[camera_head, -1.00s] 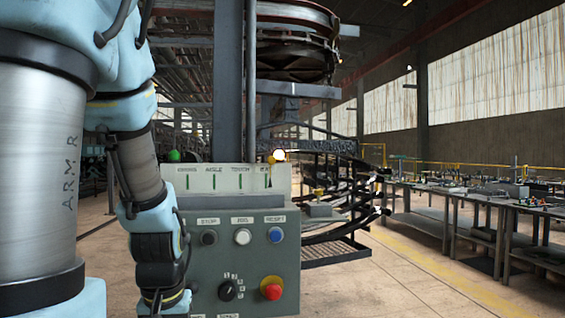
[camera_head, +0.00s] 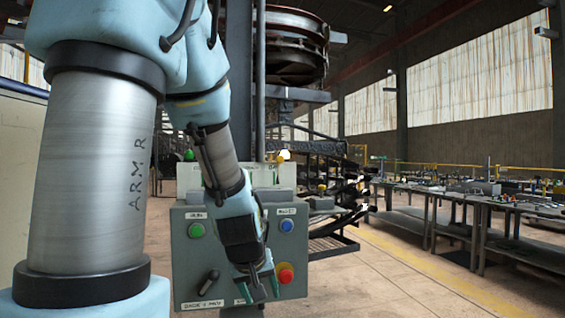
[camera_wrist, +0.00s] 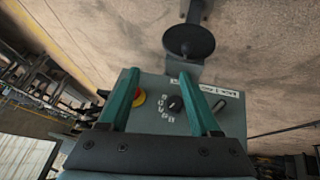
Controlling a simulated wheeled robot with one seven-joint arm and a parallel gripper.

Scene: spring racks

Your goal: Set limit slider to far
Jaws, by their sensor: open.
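A grey-green control box (camera_head: 184,262) stands in front of me, with a pale sloping panel (camera_head: 262,176) on top, partly behind my arm. I cannot read a limit label, so I cannot single out the limit slider. A dark lever (camera_head: 209,282) sits at the box's lower left above a label; it also shows in the wrist view (camera_wrist: 218,105). A black rotary dial (camera_wrist: 175,103) shows between my fingers there. My gripper (camera_head: 258,290) is open and empty, in front of the box's lower part; its teal fingers (camera_wrist: 160,74) straddle the dial's area, and contact cannot be told.
A red knob (camera_head: 285,275) on a yellow base, a green button (camera_head: 196,230) and a blue button (camera_head: 287,225) are on the box front. A dark post (camera_head: 239,100) rises behind. Workbenches (camera_head: 450,200) line the right. Open floor lies between.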

